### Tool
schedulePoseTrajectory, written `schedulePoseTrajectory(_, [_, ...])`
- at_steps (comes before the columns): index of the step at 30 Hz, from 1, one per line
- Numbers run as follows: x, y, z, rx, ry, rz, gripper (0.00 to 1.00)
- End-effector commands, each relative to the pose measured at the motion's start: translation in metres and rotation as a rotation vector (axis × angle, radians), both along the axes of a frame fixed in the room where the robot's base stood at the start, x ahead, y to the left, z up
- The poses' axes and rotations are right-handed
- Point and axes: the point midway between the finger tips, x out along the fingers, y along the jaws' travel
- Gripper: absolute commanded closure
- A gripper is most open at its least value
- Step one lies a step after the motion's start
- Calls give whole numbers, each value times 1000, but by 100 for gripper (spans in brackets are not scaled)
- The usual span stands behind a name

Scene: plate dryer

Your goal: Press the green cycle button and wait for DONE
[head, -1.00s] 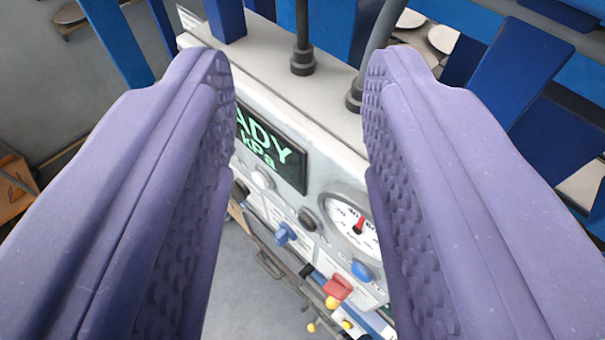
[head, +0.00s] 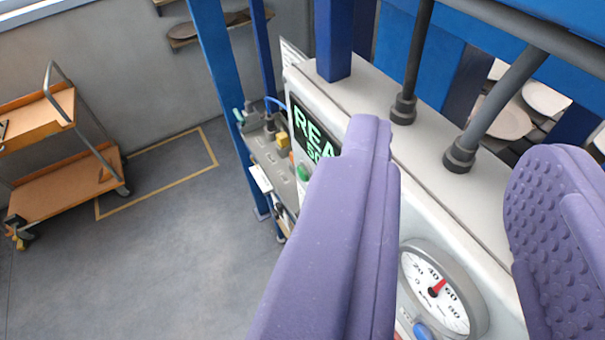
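A small round green button (head: 303,172) shows on the machine's white front panel, just left of my left finger and below the display. I take it as the cycle button; its label cannot be read. The dark display (head: 312,130) shows green letters "REA", and my left finger hides the rest and part of a second line. My gripper (head: 452,148) is open, with two wide-apart purple fingers and nothing seen between them except the machine's top and front. The left finger covers the middle of the panel. The button is clear of the finger in the picture.
A pressure gauge (head: 436,290) with a red needle near 50 and a blue knob (head: 422,331) sit on the panel. Grey pipes (head: 408,75) rise from the machine's top. Blue posts (head: 221,95) stand around it. An orange-shelved trolley (head: 70,185) stands left; the floor between is clear.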

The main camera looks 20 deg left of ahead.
Motion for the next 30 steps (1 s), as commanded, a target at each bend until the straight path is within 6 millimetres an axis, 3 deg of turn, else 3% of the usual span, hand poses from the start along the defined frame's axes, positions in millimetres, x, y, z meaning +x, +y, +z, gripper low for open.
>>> schedulePoseTrajectory(12, [0, 0, 0, 0, 0, 0, 61])
schedulePoseTrajectory(17, [0, 0, 0, 0, 0, 0, 97])
schedulePoseTrajectory(18, [0, 0, 0, 0, 0, 0, 100])
schedulePoseTrajectory(30, [0, 0, 0, 0, 0, 0, 100])
